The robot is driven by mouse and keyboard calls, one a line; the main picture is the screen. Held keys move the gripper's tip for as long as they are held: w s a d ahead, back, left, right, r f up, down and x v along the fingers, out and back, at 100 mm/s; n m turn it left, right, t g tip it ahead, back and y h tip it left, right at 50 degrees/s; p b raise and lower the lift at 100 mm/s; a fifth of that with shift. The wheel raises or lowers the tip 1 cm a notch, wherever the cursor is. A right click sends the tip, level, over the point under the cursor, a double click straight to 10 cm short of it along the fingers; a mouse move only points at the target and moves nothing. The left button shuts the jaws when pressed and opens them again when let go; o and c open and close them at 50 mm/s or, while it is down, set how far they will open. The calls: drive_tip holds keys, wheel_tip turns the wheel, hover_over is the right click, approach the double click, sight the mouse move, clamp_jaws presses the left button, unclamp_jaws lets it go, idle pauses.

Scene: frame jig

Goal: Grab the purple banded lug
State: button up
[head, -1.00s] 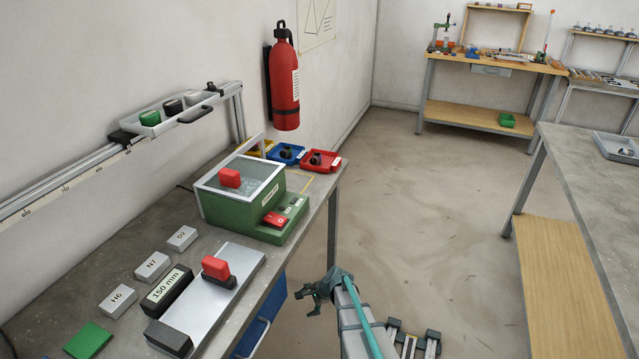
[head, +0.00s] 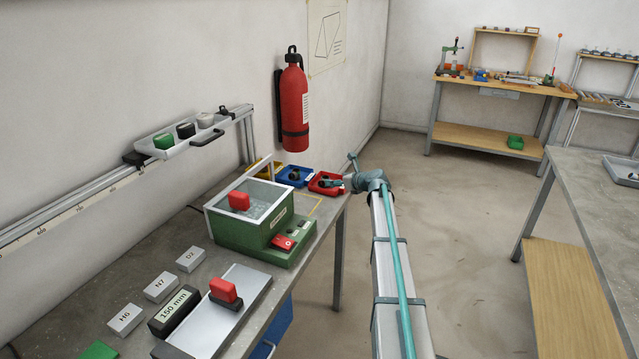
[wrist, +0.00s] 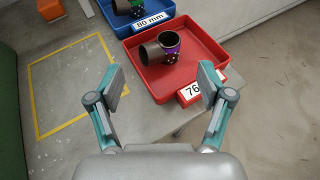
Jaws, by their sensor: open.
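The purple banded lug (wrist: 170,43) is a dark, short cylinder with a purple band and pale dots, lying in the red tray (wrist: 199,53) in the wrist view. It sits close beside a plain grey-brown cylinder (wrist: 151,53); I cannot tell whether they touch. In the head view the red tray (head: 318,187) is at the far end of the left bench, partly behind my arm. My gripper (wrist: 161,82) is open and empty, its fingers apart at the tray's near side, with the lug ahead of the gap between them.
A blue tray (wrist: 104,17) marked 80 mm, holding dark parts, stands left of the red tray. A yellow taped outline (wrist: 36,97) marks bare bench. The green box (head: 240,236) stands nearer on the bench. A fire extinguisher (head: 293,105) hangs on the wall behind.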

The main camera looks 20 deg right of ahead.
sight(324, 179)
drive_tip(key=x, duration=0.4)
drive_tip(key=shift+d+p, duration=0.15)
drive_tip(key=shift+p, duration=0.15)
drive_tip(key=shift+p+x, duration=0.95)
drive_tip(key=shift+x, duration=2.1)
drive_tip(key=shift+s, duration=0.1)
drive_tip(key=c, duration=0.9)
